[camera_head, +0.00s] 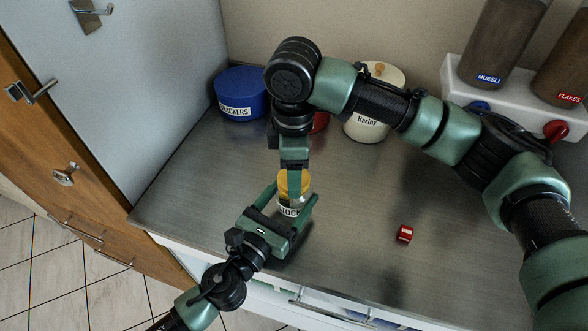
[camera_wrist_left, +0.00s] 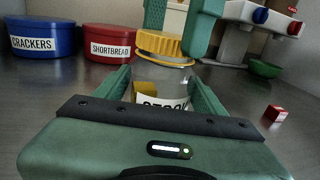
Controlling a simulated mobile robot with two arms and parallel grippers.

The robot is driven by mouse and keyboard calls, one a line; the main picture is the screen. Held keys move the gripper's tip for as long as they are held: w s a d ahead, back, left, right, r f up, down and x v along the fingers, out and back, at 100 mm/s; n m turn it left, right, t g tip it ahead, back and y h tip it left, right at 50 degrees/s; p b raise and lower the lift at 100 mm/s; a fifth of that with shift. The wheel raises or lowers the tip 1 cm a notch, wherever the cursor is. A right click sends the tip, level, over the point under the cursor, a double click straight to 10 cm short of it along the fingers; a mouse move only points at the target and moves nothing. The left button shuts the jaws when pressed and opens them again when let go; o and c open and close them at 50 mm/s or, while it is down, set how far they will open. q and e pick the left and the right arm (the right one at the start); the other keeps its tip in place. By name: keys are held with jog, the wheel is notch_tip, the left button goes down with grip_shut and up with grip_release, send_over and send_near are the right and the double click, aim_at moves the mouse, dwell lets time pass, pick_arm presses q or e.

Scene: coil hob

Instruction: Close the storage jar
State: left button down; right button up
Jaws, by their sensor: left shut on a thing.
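The storage jar (camera_head: 290,210) is clear, with a label reading STOCK, and stands upright on the steel worktop. It also shows in the left wrist view (camera_wrist_left: 172,78). Its ribbed yellow lid (camera_wrist_left: 160,43) is at the jar's mouth; I cannot tell whether it is fully seated. My left gripper (camera_head: 291,206) is shut on the jar's body from the front, one finger on each side. My right gripper (camera_head: 294,178) points down from above, its fingers beside the lid. Whether they press on the lid is unclear.
A blue CRACKERS tin (camera_head: 240,95), a red SHORTBREAD tin (camera_wrist_left: 112,43) and a cream Barley jar (camera_head: 367,128) stand at the back. A small red box (camera_head: 404,233) lies to the right. A white dispenser (camera_head: 500,88) is at the back right. Bare worktop surrounds the jar.

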jog(key=m, duration=0.4)
jog(key=shift+m, duration=0.3)
jog(key=m, duration=0.8)
jog(key=shift+a+m, duration=0.1)
jog(key=shift+m, duration=0.3)
jog(key=m, duration=1.2)
jog(key=shift+m, duration=0.3)
jog(key=m, duration=0.6)
jog(key=shift+w+m, duration=0.1)
jog(key=shift+m, duration=0.3)
jog(key=o, duration=1.4)
jog(key=shift+c, duration=0.2)
jog(key=shift+f, duration=0.1)
